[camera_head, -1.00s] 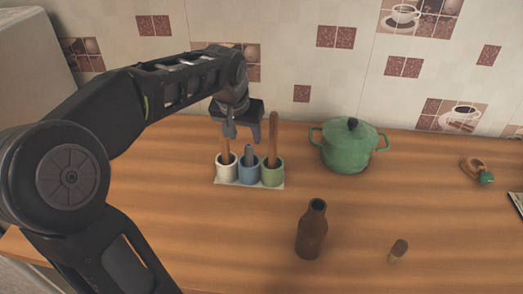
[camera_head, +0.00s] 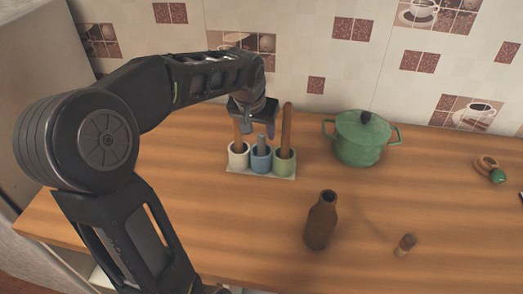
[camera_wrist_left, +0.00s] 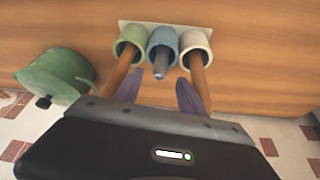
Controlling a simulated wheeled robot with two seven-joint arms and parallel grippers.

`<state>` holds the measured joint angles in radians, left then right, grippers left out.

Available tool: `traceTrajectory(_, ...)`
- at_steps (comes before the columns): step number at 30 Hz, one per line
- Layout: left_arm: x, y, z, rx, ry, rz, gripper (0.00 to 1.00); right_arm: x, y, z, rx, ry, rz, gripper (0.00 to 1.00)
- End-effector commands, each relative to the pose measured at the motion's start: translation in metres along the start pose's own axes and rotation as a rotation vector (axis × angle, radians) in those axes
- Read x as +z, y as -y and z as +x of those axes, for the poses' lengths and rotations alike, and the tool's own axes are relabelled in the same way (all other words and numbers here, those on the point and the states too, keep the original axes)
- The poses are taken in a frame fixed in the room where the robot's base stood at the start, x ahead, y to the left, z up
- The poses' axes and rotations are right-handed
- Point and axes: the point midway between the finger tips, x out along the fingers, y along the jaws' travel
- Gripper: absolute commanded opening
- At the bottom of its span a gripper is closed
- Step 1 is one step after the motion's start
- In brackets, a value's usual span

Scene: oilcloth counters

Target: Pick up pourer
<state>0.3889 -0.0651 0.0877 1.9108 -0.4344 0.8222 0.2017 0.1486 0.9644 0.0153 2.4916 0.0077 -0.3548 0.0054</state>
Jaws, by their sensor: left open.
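Three small cups hold upright pieces. The blue cup (camera_head: 260,161) in the middle holds a short grey-blue piece (camera_head: 261,146), which may be the pourer; I cannot tell for sure. It also shows in the left wrist view (camera_wrist_left: 160,73). My left gripper (camera_head: 259,130) is open and points down just above the blue cup. In the left wrist view its two fingers (camera_wrist_left: 160,93) lie on either side of the grey-blue piece's line, with nothing between them. My right gripper is not in view.
Wooden sticks stand in the white cup (camera_head: 238,158) and the green cup (camera_head: 284,164), close beside the fingers. A green pot (camera_head: 360,142), a brown bottle (camera_head: 321,222) and a small cork-like piece (camera_head: 404,245) are to the right. The front counter (camera_head: 230,230) is clear.

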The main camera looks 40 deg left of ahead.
Motion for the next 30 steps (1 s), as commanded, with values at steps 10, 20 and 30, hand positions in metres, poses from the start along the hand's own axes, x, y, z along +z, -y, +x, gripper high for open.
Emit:
traceTrajectory(10, -0.003, -0.001, 0.042, 0.001, 0.001, 0.0, 0.48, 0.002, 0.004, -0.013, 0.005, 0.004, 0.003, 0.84)
traceTrajectory(20, -0.003, -0.001, 0.043, 0.001, 0.0, 0.0, 0.48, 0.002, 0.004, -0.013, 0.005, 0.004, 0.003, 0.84)
traceTrajectory(30, -0.003, -0.001, 0.043, 0.001, 0.0, 0.0, 0.42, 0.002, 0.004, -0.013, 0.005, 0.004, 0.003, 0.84)
